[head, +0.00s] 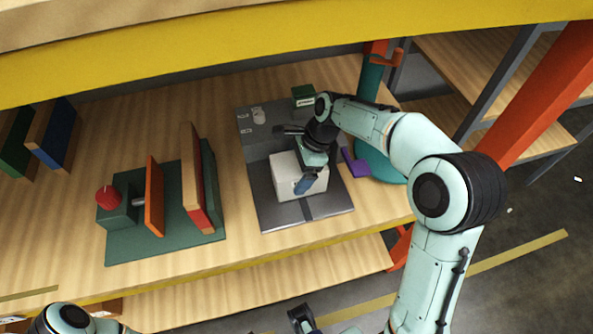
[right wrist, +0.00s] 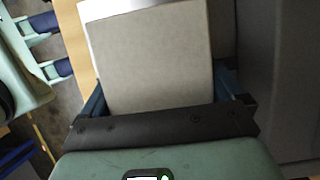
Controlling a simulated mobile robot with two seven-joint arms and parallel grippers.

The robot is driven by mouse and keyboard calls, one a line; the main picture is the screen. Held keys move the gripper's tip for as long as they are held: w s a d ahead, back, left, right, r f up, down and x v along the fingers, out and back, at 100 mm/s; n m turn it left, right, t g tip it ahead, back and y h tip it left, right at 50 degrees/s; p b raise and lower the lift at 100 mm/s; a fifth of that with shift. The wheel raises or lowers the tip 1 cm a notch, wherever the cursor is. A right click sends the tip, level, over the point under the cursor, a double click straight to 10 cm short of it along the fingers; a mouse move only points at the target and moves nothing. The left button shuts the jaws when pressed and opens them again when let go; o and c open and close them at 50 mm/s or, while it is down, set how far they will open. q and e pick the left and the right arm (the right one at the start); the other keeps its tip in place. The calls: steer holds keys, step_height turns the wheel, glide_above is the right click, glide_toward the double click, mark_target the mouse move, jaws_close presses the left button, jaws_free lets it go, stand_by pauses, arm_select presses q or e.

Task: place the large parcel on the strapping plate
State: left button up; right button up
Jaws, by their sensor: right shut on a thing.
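The large parcel (head: 288,176) is a pale grey-white box over the dark strapping plate (head: 330,206), which has a slot across it. My right gripper (head: 306,184) is shut on the parcel from above. In the right wrist view the parcel (right wrist: 152,60) fills the space between the two blue fingers. I cannot tell whether the parcel's underside touches the plate. My left gripper (right wrist: 50,47) shows at the left of the right wrist view, its two fingers apart with nothing between them, away from the parcel.
A green fixture (head: 170,235) with orange and red upright boards and a red knob stands left of the plate. A small green box (head: 303,95) is behind; a purple block (head: 355,163) and teal post (head: 371,80) are to the right. A yellow beam (head: 250,55) crosses above.

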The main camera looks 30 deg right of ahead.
steer(key=shift+f, duration=0.15)
steer(key=o, duration=1)
steer(key=shift+f, duration=0.1)
steer(key=p+v, duration=0.2)
steer(key=v, duration=1)
steer(key=shift+d, duration=0.1)
